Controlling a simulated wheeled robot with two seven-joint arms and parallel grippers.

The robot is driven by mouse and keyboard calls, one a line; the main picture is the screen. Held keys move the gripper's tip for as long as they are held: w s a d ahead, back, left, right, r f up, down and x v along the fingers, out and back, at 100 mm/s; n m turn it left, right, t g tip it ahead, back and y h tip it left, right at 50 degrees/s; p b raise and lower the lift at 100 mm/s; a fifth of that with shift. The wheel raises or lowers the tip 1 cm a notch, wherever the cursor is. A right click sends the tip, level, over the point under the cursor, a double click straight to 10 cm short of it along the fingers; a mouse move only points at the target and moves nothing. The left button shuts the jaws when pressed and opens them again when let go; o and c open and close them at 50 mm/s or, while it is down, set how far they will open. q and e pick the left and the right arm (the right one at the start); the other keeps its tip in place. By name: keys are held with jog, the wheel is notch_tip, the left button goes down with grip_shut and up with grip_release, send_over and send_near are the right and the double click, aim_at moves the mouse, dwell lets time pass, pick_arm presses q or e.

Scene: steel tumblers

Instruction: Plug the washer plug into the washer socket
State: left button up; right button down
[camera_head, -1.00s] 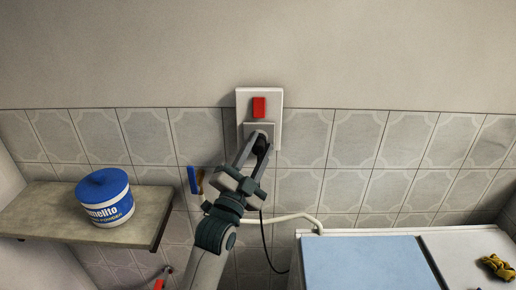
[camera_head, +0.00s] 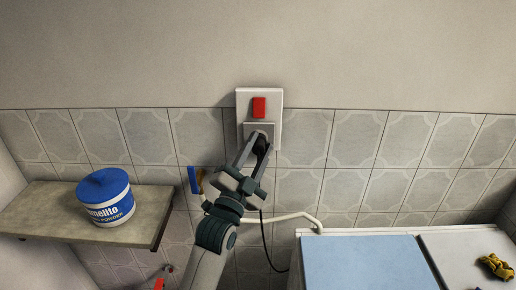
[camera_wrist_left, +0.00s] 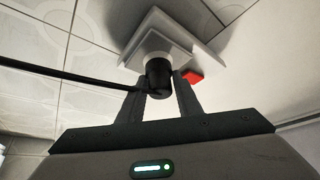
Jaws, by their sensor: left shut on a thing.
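The washer socket (camera_head: 272,130) is a white plate on the tiled wall with a red switch (camera_head: 259,107) at its top. It also shows in the left wrist view (camera_wrist_left: 171,38). My left gripper (camera_head: 257,150) is at the lower part of the socket, shut on the black washer plug (camera_wrist_left: 159,78). In the left wrist view the plug's front end is right up at the raised socket face; whether its pins are inside is hidden. A black cord (camera_wrist_left: 70,76) runs from the plug. In the head view the fingers mostly cover the plug. My right gripper is not in view.
A wooden shelf (camera_head: 45,205) with a blue and white tub (camera_head: 107,198) is at the left. A white appliance with a pale blue top (camera_head: 365,266) stands at lower right, a yellow and black item (camera_head: 495,267) near it. A white hose (camera_head: 290,216) runs below the socket.

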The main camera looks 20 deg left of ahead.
pick_arm(q)
jog(key=shift+w+a, duration=0.15)
jog(key=shift+w, duration=0.3)
jog(key=o, duration=1.1)
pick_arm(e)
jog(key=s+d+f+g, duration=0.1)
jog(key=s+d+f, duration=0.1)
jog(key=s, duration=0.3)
pick_arm(q)
jog(key=shift+b+v, duration=2.4)
jog(key=shift+v, duration=6.25)
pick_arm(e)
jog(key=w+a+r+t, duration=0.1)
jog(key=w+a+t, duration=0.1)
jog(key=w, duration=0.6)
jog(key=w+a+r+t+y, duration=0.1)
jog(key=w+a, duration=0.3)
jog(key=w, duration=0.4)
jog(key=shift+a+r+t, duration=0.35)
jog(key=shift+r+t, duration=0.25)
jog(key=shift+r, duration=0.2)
